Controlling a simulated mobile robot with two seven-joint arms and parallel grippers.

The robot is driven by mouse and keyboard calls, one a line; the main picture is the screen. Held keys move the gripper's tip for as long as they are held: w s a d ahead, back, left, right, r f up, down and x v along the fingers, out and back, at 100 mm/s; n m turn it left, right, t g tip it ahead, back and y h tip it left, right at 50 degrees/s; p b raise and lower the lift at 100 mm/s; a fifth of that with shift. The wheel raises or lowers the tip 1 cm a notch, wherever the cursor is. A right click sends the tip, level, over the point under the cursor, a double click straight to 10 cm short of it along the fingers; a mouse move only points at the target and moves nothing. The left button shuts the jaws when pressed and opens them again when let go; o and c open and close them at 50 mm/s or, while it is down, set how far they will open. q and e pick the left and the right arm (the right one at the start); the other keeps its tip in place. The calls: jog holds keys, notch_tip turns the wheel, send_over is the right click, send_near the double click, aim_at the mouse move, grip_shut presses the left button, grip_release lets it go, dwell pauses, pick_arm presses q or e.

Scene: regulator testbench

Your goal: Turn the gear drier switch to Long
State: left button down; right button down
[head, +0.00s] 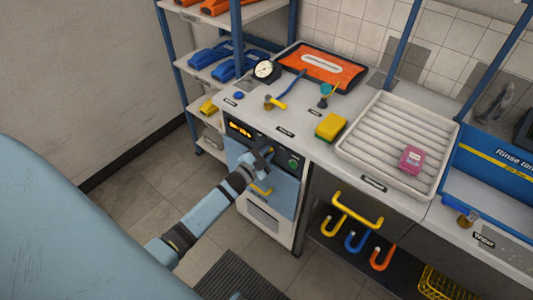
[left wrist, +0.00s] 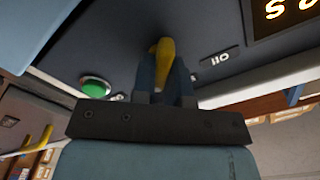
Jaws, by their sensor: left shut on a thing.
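The gear drier (head: 284,190) is a cabinet with a blue front under the left part of the counter. It has a lit orange display (head: 239,130) and a green button (head: 293,164) on its dark panel. My left gripper (head: 263,157) is at that panel, between display and button. In the left wrist view my left gripper (left wrist: 163,80) has its fingers shut on the yellow switch (left wrist: 162,58). The panel's green button (left wrist: 96,87) and display (left wrist: 282,14) also show there. The fingers partly hide the switch, and I cannot read which label it points to. My right gripper is not in view.
On the counter are a yellow-green sponge (head: 331,126), a gauge (head: 264,70), an orange pouch (head: 322,69) and a white ribbed tray (head: 372,130) with a pink item (head: 412,160). A yellow drier handle (head: 261,189) sits just below my gripper. Floor in front is open.

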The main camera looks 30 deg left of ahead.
pick_arm(q)
jog(key=shift+m, duration=0.6)
jog(key=c, duration=1.1)
grip_release()
jog(key=shift+c, duration=0.2)
jog(key=shift+s, duration=0.15)
jog(key=s, duration=1.3)
jog(key=shift+s+a, duration=0.3)
jog(key=shift+a, duration=0.15)
